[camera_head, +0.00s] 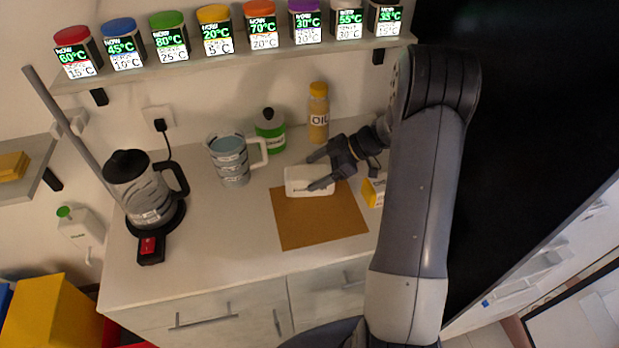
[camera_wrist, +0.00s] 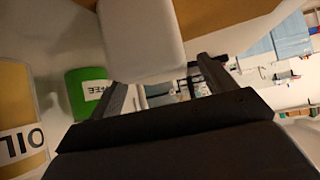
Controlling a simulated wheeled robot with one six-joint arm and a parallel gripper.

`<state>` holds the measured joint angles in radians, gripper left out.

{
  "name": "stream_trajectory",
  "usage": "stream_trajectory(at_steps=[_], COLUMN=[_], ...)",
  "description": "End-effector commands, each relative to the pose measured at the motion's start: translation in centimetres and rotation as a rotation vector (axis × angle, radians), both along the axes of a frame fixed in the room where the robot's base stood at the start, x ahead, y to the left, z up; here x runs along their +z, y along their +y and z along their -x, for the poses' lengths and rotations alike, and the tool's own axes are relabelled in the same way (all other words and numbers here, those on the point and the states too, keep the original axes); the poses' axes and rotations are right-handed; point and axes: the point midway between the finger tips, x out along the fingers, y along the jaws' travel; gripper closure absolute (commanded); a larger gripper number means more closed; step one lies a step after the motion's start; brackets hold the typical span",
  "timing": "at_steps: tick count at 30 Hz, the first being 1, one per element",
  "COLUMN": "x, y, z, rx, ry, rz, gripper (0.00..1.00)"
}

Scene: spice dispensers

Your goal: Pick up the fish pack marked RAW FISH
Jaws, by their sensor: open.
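A white pack (camera_head: 297,181) with a small dark label lies at the back edge of the brown mat on the counter. I cannot read its label, so I cannot tell whether it says RAW FISH. My gripper (camera_head: 315,173) reaches in from the right, over the pack's right part, with its fingers apart. In the wrist view, the white pack (camera_wrist: 142,40) appears beyond and between the open fingers of my gripper (camera_wrist: 165,84). I cannot tell whether they touch it.
The brown mat (camera_head: 320,220) has bare room in front. An oil bottle (camera_head: 318,115) and a green container (camera_head: 270,130) stand behind. A mug (camera_head: 230,160) and a kettle (camera_head: 145,190) stand left. A yellow box (camera_head: 372,192) is close right. Spice dispensers (camera_head: 215,30) line the shelf above.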

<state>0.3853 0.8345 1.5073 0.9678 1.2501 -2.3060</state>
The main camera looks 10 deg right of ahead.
Motion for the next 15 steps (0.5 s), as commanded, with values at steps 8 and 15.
stream_trajectory(at_steps=[8, 15], x=[-0.02, 0.0], y=[-0.03, -0.03], z=[0.01, 0.01], rx=[0.0, 0.0], ry=[0.0, 0.0], rz=[0.0, 0.0], gripper=[0.32, 0.52])
